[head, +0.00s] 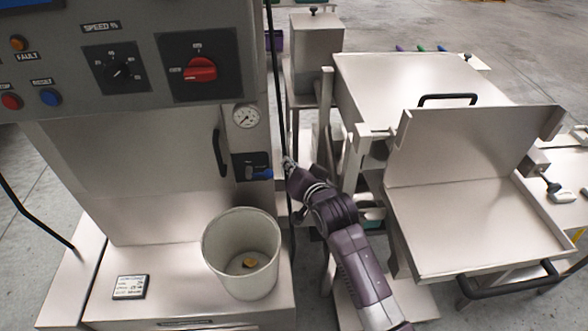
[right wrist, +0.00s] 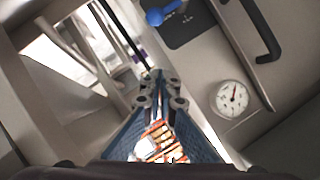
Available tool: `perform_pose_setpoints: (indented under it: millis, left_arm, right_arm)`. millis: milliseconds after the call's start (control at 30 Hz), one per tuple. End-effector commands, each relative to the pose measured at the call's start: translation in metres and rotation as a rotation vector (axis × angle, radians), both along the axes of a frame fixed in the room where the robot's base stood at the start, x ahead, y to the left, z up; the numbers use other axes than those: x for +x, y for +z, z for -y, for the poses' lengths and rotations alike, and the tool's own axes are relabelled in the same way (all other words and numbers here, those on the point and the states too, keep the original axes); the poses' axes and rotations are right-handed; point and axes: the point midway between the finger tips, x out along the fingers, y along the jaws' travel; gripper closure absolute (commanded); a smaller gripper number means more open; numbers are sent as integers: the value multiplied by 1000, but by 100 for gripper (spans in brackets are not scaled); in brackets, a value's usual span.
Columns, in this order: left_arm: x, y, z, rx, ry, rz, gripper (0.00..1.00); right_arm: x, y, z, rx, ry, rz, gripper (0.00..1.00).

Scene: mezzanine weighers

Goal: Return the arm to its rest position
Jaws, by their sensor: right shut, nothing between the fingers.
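My right arm (head: 345,240) comes up from the bottom in the head view, right of the white bucket. My right gripper (head: 288,165) is at its upper end, just right of the blue-handled valve (head: 260,173) on the machine's front. In the right wrist view the right gripper (right wrist: 160,92) is shut, its fingertips together and empty. The blue handle (right wrist: 156,17) and the pressure gauge (right wrist: 231,97) show beyond it. An orange and white striped patch shows between the finger bases; I cannot tell what it is. My left gripper is not in view.
A machine panel (head: 140,60) with knobs and buttons stands at left. A white bucket (head: 240,285) holding a small yellowish thing stands on its ledge. A black cable hangs close by my gripper. A metal hopper with a tray (head: 470,225) stands right of my arm.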

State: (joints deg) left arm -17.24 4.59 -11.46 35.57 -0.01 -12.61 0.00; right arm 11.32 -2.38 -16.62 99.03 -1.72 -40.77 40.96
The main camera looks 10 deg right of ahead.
Motion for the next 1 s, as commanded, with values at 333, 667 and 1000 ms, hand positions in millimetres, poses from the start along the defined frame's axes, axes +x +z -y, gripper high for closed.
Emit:
perform_pose_setpoints:
  millis: [333,667,1000]
  left_arm:
    - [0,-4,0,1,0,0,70]
    - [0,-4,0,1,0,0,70]
    - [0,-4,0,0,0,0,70]
  right_arm:
    - [-29,11,8,0,0,0,100]
    - [-35,-22,11,-36,6,-42,100]
    - [-108,-248,44,-278,91,-319,100]
